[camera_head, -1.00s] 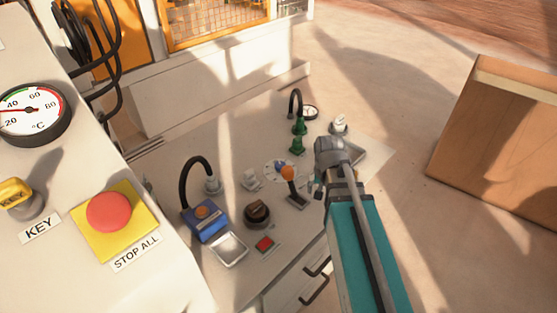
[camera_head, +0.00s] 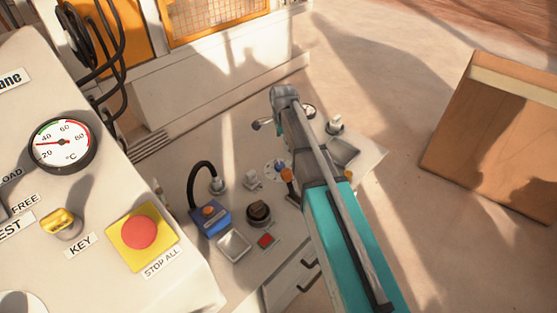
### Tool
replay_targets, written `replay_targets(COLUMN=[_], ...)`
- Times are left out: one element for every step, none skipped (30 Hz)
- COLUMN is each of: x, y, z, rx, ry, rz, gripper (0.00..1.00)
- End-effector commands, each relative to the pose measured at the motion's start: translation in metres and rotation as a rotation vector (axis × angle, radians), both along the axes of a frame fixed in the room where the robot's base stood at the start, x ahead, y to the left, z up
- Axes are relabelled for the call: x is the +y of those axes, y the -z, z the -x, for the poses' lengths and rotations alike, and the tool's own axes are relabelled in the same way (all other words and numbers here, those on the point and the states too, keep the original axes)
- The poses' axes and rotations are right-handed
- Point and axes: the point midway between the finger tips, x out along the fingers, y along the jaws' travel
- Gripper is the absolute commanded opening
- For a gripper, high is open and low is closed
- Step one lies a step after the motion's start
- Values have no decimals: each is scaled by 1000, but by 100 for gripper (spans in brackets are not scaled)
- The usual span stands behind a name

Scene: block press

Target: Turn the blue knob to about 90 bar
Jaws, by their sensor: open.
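The small blue knob (camera_head: 281,163) stands on a pale round dial (camera_head: 269,168) on the sloping console top, left of my arm. The dial's marks are too small to read. My gripper (camera_head: 263,125) shows as a small grey shape left of my wrist, above and apart from the knob in the picture. It is open, with nothing seen in it, and most of it is hidden. A small round gauge (camera_head: 310,111) is partly covered by my arm, and its reading cannot be made out.
An orange-topped lever (camera_head: 288,175) stands close beside the dial. Nearby are a dark round knob (camera_head: 258,211), a red button (camera_head: 265,240), a blue box with a black hose (camera_head: 211,218) and a metal tray (camera_head: 234,245). A STOP ALL button (camera_head: 139,232) is at left.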

Motion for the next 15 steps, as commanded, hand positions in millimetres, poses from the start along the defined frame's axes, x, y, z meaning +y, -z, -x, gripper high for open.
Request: replay_targets(x=[4,6,7,8,8,9,9,9,9,9,9,9,9,9,10], y=[-4,-5,-6,-6,-6,-6,-6,-6,-6,-6,-6,-6,-6,-6,-6], z=[-5,-6,-7,-8,-9,-9,-9,-9,-9,-9,-9,-8,-8,-8,-8], rx=[0,0,0,0,0,0,0,0,0,0,0,0,0,0,0], ry=[19,30,42,48,54,59,61,62,62,62,62,61,61,61,61], rz=[0,0,0,0,0,0,0,0,0,0,0,0,0,0,0], gripper=[93,93,93,93,93,93,93,93,93,93,93,93,93,93,93])
